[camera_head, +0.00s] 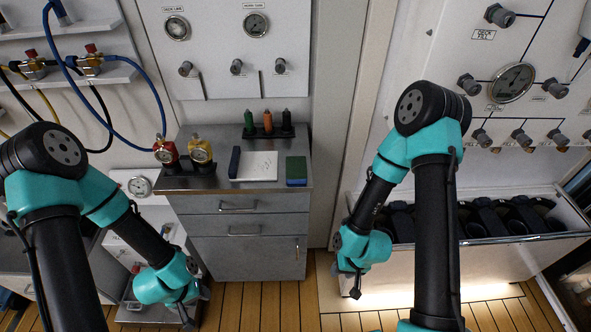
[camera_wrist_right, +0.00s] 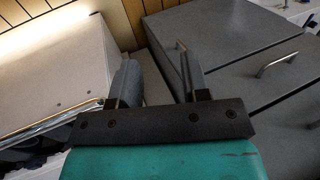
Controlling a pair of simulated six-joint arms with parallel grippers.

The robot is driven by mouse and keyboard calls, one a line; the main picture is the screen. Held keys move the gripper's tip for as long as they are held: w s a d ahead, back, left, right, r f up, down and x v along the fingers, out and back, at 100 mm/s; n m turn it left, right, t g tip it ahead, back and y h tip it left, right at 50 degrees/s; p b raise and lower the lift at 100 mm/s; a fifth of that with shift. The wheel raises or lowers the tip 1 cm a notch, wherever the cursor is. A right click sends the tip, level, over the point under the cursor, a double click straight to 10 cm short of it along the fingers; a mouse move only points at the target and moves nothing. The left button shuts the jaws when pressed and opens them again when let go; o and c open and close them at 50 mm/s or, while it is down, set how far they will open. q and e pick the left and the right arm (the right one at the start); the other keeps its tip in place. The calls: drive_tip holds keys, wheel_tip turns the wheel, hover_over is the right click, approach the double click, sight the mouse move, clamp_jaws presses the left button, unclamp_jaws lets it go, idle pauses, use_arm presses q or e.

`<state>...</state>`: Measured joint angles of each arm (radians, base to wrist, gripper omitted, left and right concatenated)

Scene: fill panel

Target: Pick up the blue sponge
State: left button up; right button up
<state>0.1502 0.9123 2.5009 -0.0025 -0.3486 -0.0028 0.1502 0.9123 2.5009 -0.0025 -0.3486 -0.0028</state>
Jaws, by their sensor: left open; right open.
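The blue sponge (camera_head: 296,181) lies at the front right of the grey cabinet's top (camera_head: 225,184). Its upper face looks dark green and its front side is blue. My left gripper (camera_head: 192,314) hangs low in front of the cabinet, near the floor, open and apart from the sponge. My right gripper (camera_head: 354,285) is low to the right of the cabinet, open and empty; its two fingers also show apart in the right wrist view (camera_wrist_right: 160,80). The sponge is not in the right wrist view.
Beside the sponge are a white notepad (camera_head: 257,166) and a dark narrow object (camera_head: 235,162). Red (camera_head: 165,153) and yellow (camera_head: 200,152) gauge regulators stand left. A rack of bottles (camera_head: 268,130) stands behind. A trough of dark cylinders (camera_head: 490,218) stands right.

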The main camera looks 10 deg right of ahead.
drive_tip(key=o, duration=1)
drive_tip(key=shift+o, duration=0.2)
drive_tip(key=shift+w, duration=0.1)
